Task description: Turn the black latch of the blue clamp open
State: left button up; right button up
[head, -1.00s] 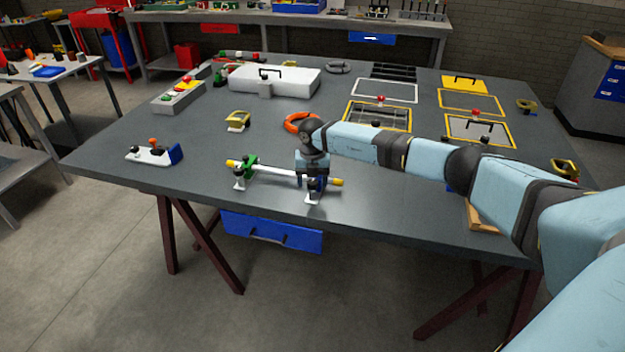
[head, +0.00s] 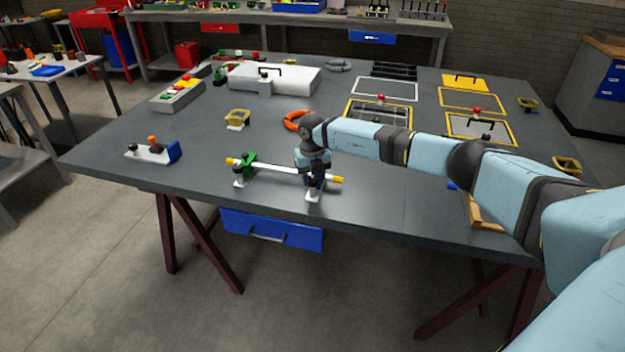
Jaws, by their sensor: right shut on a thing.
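A white rod (head: 272,170) with yellow ends lies across two small stands near the table's front edge. The green clamp (head: 246,164) holds its left part. The blue clamp (head: 314,196) is at its right part, mostly hidden by my right gripper, with its white foot showing. My right gripper (head: 314,181) points down at the blue clamp from above and is shut on its black latch. The latch itself is too small and covered for its angle to be read. My left gripper is not in view.
A white block with a blue end (head: 153,152) stands to the left. An orange ring (head: 297,121) lies behind my right wrist. A yellow holder (head: 237,118) stands behind the green clamp. The tabletop (head: 205,160) between them is clear.

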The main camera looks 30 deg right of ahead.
jog(key=n+b, duration=0.1)
jog(key=n, duration=0.2)
jog(key=shift+f, duration=0.1)
jog(key=n+b, duration=0.1)
jog(key=n, duration=0.1)
jog(key=shift+n, duration=0.3)
jog(key=n+b, duration=0.1)
jog(key=n, duration=0.1)
jog(key=shift+n, duration=0.4)
jog(key=n+b, duration=0.1)
jog(key=n, duration=0.2)
jog(key=shift+b, duration=0.3)
jog(key=shift+n+b, duration=0.3)
jog(key=shift+n, duration=0.8)
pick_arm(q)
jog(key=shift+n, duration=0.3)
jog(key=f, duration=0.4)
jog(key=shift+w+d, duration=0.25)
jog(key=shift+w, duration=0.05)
pick_arm(e)
jog(key=shift+n, duration=0.5)
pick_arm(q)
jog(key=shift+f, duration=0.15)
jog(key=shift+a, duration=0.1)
pick_arm(e)
jog(key=o, duration=0.9)
jog(key=shift+o, duration=0.2)
